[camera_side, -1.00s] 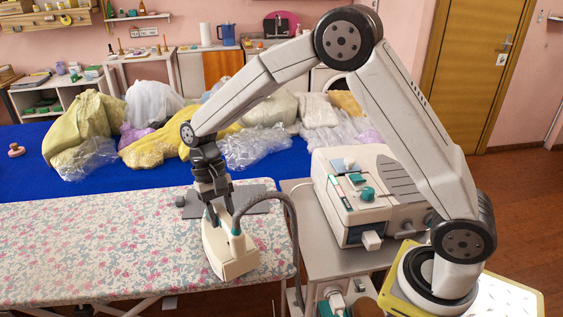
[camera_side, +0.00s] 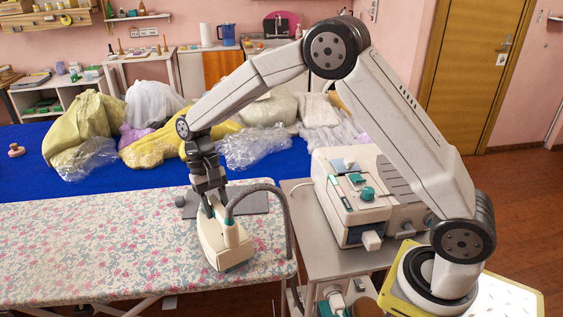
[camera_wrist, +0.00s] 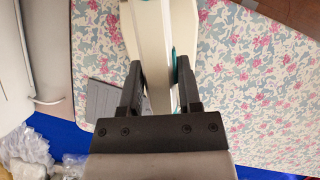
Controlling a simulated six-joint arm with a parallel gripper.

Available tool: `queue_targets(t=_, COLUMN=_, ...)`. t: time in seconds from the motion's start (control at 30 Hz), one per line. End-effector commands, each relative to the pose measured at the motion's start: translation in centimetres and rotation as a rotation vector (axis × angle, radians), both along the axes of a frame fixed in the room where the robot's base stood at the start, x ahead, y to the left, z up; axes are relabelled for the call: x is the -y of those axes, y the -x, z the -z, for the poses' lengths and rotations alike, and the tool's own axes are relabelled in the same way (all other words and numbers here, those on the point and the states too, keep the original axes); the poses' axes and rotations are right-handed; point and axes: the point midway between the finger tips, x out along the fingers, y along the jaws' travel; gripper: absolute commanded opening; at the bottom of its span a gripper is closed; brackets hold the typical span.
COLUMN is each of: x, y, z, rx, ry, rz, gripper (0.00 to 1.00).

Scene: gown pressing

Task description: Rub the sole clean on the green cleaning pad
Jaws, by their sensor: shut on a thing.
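My gripper (camera_side: 213,204) is shut on a cream iron (camera_side: 226,246) with teal parts and points down over the ironing board (camera_side: 110,240). The iron is at the board's right end, and I cannot tell whether its sole touches the cover. In the wrist view my gripper's dark fingers (camera_wrist: 158,80) clasp the iron's cream handle (camera_wrist: 150,30) from both sides. The sole's face is hidden. I cannot make out a green cleaning pad in either view.
A grey plate (camera_side: 256,200) lies on the board just behind the iron. A grey hose (camera_side: 289,225) arches from the iron to the right. A steam unit (camera_side: 350,195) stands on a cart at right. Bagged garments (camera_side: 150,150) lie on a blue table behind. The board's left is clear.

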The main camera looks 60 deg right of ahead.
Motion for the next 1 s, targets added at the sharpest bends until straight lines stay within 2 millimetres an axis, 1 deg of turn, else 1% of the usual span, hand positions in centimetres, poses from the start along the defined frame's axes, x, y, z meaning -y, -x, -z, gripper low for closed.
queue_targets(t=0.3, x=0.9, y=-2.0, z=0.0, rx=0.004, ry=0.001, rz=0.002, gripper=0.00)
queue_targets(t=0.43, x=1.1, y=-2.5, z=-0.1, rx=0.002, ry=0.000, rz=0.001, gripper=0.00)
queue_targets(t=0.8, x=1.1, y=-2.6, z=-0.2, rx=0.002, ry=0.000, rz=0.001, gripper=0.00)
queue_targets(t=1.0, x=0.9, y=-2.1, z=-0.2, rx=0.002, ry=0.000, rz=0.000, gripper=0.00)
